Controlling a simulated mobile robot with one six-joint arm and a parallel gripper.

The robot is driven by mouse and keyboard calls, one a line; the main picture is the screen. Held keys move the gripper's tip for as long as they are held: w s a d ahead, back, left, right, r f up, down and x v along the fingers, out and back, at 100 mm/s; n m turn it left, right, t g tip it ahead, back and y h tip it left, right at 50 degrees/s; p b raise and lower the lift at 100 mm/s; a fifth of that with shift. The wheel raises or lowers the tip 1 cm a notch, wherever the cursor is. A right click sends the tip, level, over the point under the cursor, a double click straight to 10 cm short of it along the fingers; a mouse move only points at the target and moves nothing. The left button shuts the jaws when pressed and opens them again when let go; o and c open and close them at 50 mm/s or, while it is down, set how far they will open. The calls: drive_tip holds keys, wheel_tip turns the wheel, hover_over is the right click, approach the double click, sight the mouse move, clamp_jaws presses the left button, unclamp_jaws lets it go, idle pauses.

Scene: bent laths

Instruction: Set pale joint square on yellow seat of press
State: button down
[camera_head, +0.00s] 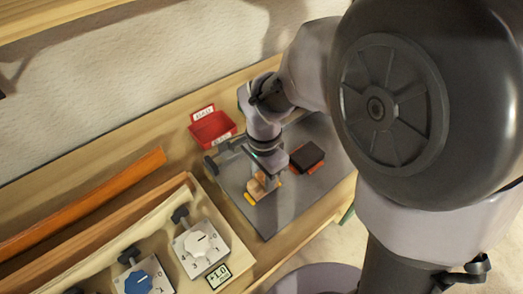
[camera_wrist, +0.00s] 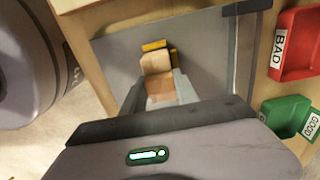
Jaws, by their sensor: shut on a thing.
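The pale joint (camera_head: 259,188) is a light wooden piece between the fingers of my gripper (camera_head: 265,180). In the wrist view the pale joint (camera_wrist: 157,63) sticks out beyond the fingertips of my gripper (camera_wrist: 160,88), which is shut on it. The yellow seat (camera_head: 249,198) shows as a small edge beside the joint over the grey plate. In the wrist view parts of the yellow seat (camera_wrist: 154,45) show at the joint's far end and side. The joint covers the rest of the seat. I cannot tell whether the joint touches it or sits square.
A dark block on a red-orange base (camera_head: 307,156) stands right of my gripper on the grey plate (camera_head: 272,220). A red BAD bin (camera_head: 213,128) is behind, and a green GOOD bin (camera_wrist: 286,115) is near it. Dial boxes (camera_head: 201,248) stand at front left.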

drive_tip(key=shift+f+b, duration=0.55)
drive_tip(key=c, duration=0.9)
unclamp_jaws()
drive_tip(key=shift+o, duration=0.2)
drive_tip(key=shift+r, duration=0.1)
wheel_tip(320, 180, up, 17)
drive_tip(key=p, duration=0.8)
drive_tip(key=s+d+r+n+t+y+b, duration=0.1)
drive_tip(key=s+d+r+n+t, duration=0.1)
drive_tip(key=s, duration=0.3)
drive_tip(key=s+d+r+n+t+y+b, duration=0.1)
drive_tip(key=s+d+r+n+t, duration=0.1)
drive_tip(key=s, duration=0.4)
drive_tip(key=d+n+t, duration=0.1)
drive_tip(key=d+n, duration=0.1)
drive_tip(key=shift+s+d+r+n+t, duration=0.15)
drive_tip(key=shift+d+r+n+t, duration=0.05)
drive_tip(key=shift+d+n+t, duration=0.2)
